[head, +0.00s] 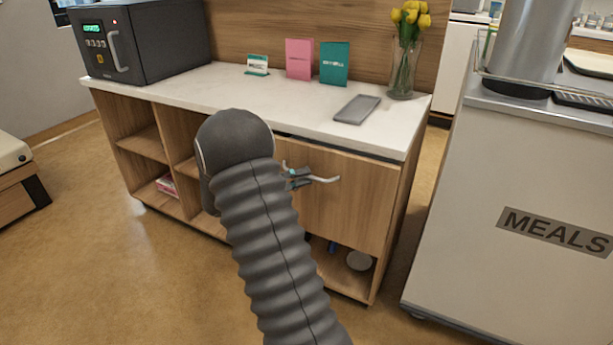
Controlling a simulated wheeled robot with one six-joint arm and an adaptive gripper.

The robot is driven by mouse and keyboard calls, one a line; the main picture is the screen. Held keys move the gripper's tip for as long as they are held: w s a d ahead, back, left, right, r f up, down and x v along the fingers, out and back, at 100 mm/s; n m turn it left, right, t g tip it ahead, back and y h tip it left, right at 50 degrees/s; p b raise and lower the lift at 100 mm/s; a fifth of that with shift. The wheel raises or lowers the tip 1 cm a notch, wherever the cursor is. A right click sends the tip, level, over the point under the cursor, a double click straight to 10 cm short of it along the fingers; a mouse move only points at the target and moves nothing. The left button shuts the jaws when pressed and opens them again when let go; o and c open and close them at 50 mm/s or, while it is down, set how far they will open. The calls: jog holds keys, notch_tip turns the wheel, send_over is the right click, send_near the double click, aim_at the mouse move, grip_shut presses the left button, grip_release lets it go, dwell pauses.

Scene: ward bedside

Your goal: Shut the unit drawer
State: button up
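The wooden bedside unit (408,172) has a pale countertop and a drawer with a broad wooden front (350,205) on its right side. A dark gap runs along the top of that front, under the countertop; I cannot tell how far the drawer stands out. A silver bar handle (327,180) is on the front. My gripper (298,179) is at the handle, mostly hidden behind my dark ribbed arm. Its fingertips appear close to the bar, but whether they grip it is unclear.
On the countertop (235,92) are a dark box with a green display (140,40), a grey flat slab (357,109), cards and a vase of yellow flowers (402,70). A grey MEALS cart (500,190) stands close on the right. Open floor (110,260) lies front left.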

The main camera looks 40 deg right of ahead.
aim_at(314, 167)
jog(key=shift+x, duration=0.75)
grip_shut()
jog(key=shift+w+d+p, duration=0.15)
jog(key=shift+w+d, duration=0.15)
jog(key=shift+d, duration=0.35)
jog(key=shift+w+d+p, duration=0.15)
jog(key=shift+w+d, duration=0.1)
jog(key=shift+d, duration=0.4)
jog(key=shift+w+d+p, duration=0.15)
jog(key=shift+w+d, duration=0.15)
jog(key=shift+d, duration=0.35)
grip_release()
jog(key=shift+d, duration=0.1)
